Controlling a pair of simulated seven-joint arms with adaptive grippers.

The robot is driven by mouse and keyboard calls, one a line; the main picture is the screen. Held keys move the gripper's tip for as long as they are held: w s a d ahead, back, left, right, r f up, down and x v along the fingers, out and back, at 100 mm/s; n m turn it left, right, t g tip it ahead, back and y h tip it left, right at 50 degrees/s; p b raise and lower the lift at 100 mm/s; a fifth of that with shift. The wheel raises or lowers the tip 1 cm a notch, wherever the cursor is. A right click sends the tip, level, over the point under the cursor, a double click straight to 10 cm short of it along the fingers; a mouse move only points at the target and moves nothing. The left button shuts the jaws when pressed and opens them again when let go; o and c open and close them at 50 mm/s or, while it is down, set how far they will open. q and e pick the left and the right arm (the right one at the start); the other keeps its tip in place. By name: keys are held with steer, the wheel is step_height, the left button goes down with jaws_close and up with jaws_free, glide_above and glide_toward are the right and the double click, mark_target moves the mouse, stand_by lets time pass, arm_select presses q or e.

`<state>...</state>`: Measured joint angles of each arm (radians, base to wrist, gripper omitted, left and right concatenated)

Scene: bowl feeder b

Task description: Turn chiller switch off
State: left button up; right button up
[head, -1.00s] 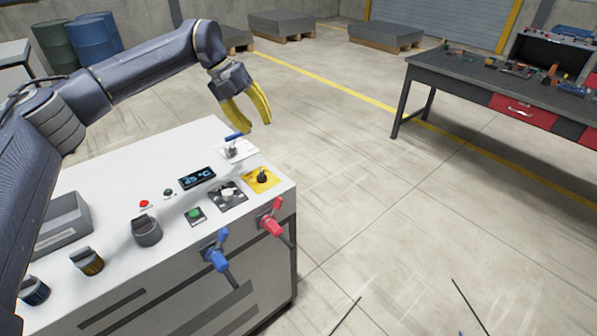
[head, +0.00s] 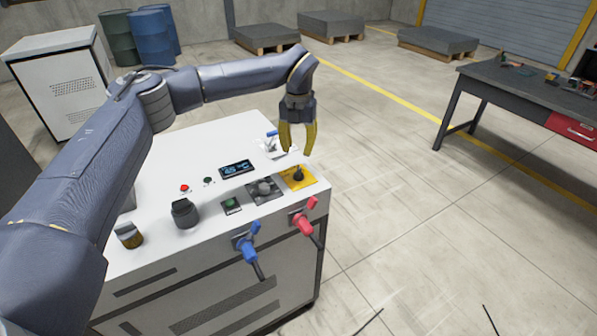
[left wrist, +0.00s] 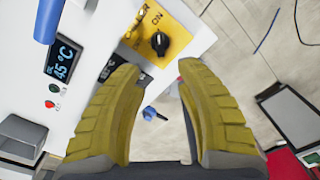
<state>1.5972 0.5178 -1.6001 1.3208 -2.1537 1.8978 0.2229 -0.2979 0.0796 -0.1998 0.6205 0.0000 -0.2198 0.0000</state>
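The switch is a black rotary knob (head: 298,175) on a yellow plate (head: 306,183) at the panel's right corner. In the left wrist view the knob (left wrist: 160,43) shows a pale pointer mark, with the word ON printed on the yellow plate (left wrist: 177,37) above it; the rest of the lettering is partly cut off. My left gripper (head: 296,151) points down above the panel, just behind the knob and apart from it. Its yellow fingers are open and empty. In the left wrist view the knob lies beyond the fingertips (left wrist: 158,70). My right gripper is not in view.
A blue-handled lever (head: 271,135) stands behind the knob, and a display (head: 237,169) is to its left. Blue (head: 249,248) and red (head: 306,222) valve handles stick out of the front.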

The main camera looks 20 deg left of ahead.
mark_target(298, 172)
arm_select(q)
step_height(298, 172, down, 10)
steer(key=shift+r, duration=0.2)
stand_by(0.3)
jaws_close()
